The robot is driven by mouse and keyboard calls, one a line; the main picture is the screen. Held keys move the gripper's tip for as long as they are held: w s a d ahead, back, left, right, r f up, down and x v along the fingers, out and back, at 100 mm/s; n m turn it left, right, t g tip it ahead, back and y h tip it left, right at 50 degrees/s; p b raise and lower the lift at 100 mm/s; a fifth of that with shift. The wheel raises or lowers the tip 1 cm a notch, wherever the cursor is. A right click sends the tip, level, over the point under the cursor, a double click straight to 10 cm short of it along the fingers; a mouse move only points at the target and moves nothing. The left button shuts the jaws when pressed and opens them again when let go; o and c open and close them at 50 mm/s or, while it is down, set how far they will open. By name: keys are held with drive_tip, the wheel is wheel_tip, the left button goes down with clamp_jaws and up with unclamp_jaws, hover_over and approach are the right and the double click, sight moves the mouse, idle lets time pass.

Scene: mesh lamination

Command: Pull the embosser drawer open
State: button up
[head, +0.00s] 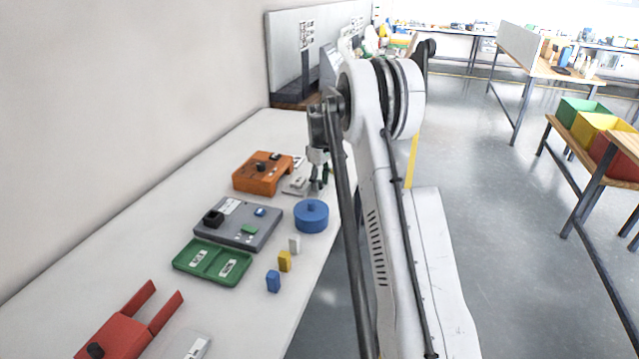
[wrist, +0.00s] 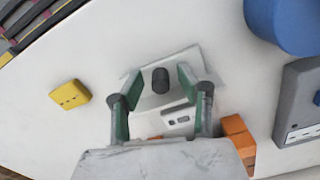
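The orange embosser (head: 262,174) sits on the white bench in the head view, with a black knob on its top. A pale grey drawer plate (head: 296,186) sticks out from its right side. In the wrist view the drawer (wrist: 178,121) carries a dark round knob (wrist: 160,80) at its outer end, and orange embosser arms (wrist: 238,135) show below. My gripper (wrist: 161,84) is open, with its green-padded fingers on either side of the knob and gaps visible on both sides. In the head view my gripper (head: 319,180) is low at the drawer's outer end.
A blue round container (head: 311,216), a grey device (head: 238,223) and a green tray (head: 212,262) stand nearer on the bench. Small white, yellow and blue blocks (head: 273,281) line the bench edge. A yellow block (wrist: 70,95) lies left of my gripper in the wrist view.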

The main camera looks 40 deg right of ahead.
drive_tip(key=shift+r, duration=0.1)
wheel_tip(320, 180, up, 12)
idle(0.6)
idle(0.4)
